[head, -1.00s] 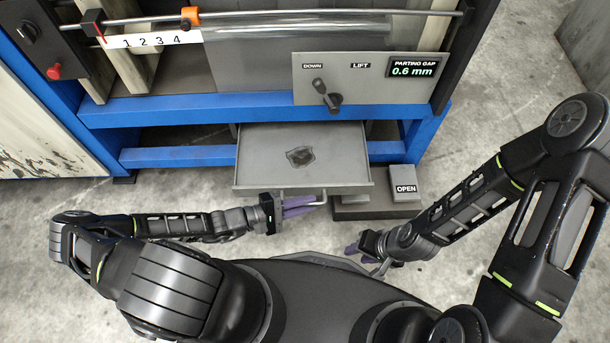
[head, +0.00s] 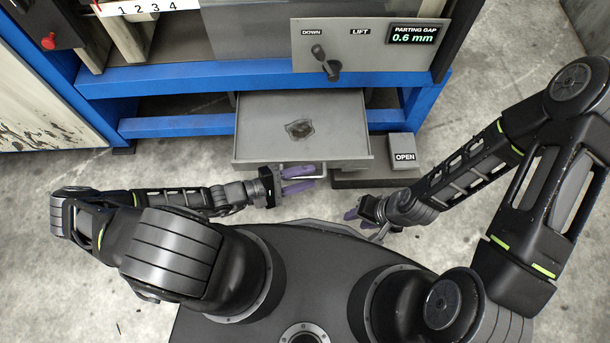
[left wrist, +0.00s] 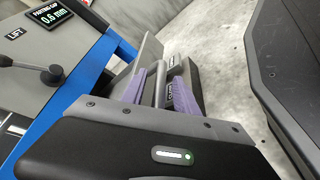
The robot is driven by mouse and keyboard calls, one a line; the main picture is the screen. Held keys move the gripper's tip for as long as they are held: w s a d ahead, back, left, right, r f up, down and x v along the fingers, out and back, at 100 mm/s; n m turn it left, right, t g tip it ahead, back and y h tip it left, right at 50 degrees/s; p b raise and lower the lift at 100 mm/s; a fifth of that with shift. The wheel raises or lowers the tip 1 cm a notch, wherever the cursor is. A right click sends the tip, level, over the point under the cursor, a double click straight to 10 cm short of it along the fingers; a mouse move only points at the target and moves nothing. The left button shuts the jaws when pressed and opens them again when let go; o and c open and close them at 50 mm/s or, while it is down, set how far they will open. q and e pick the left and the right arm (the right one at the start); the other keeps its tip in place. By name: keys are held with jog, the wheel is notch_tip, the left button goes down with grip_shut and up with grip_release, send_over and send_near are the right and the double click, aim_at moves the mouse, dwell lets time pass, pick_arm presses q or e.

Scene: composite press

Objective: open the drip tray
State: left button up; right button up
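The drip tray (head: 262,140) is a grey drawer pulled out from under the press, with a dark stain (head: 299,129) on its floor. A bar handle (left wrist: 160,84) runs along its front. My left gripper (head: 299,179) is at this handle in the head view. In the left wrist view its two purple fingers (left wrist: 160,92) stand apart on either side of the bar, with gaps showing.
An OPEN pedal (head: 403,148) on a dark base (head: 376,179) stands right of the tray. The press's blue frame (head: 180,125) is behind. A control panel (head: 350,50) with a lever is above. Bare concrete floor lies left of the tray.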

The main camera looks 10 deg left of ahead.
pick_arm(q)
jog(key=shift+a, duration=0.1)
jog(key=p+v, duration=0.1)
jog(key=v, duration=0.6)
jog(key=shift+s+a, duration=0.25)
